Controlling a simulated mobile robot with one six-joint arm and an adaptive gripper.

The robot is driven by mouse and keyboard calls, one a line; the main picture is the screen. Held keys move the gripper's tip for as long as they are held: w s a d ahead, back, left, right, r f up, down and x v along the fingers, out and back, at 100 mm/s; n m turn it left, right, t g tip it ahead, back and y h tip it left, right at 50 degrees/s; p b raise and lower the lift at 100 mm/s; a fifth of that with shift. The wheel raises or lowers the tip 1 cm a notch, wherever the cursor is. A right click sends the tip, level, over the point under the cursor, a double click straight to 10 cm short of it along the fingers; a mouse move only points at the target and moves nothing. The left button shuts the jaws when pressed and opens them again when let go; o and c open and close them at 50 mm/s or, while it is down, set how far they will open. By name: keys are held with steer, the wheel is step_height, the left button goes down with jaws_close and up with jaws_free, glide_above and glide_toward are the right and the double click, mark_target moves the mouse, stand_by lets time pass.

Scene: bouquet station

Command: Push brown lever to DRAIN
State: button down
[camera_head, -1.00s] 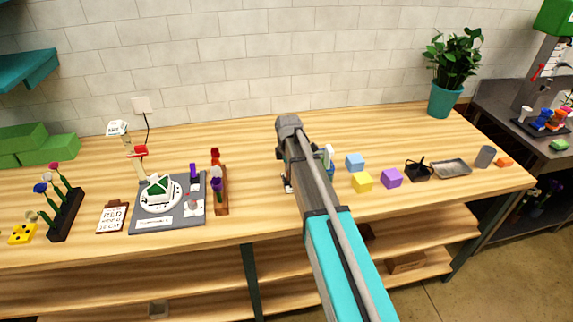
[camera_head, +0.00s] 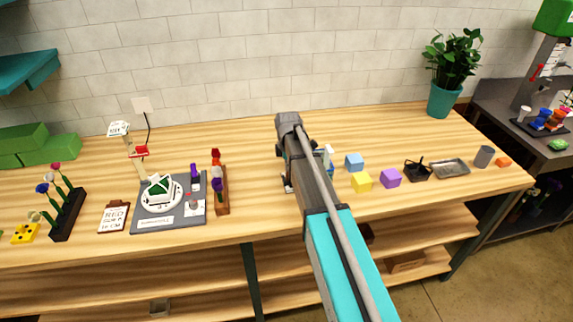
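I cannot pick out a brown lever or a DRAIN mark in the head view. My arm (camera_head: 318,190) reaches from the lower right to the middle of the bench and covers what stands behind it. Small parts of something grey and white (camera_head: 288,184) show at the arm's left edge, and a white and blue piece (camera_head: 328,155) shows at its right edge. I cannot tell what they belong to. My gripper is hidden behind the arm.
On the left stand a grey board with a white round holder (camera_head: 157,208), a clipboard (camera_head: 114,216) and a black flower rack (camera_head: 68,216).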

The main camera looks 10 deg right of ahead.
steer(key=shift+r, duration=0.1)
steer(key=shift+r+p, duration=2.95)
steer(key=shift+p, duration=0.05)
steer(key=shift+s, duration=0.1)
steer(key=s+m, duration=1.8)
steer(key=s, duration=0.6)
steer(key=shift+f, duration=0.15)
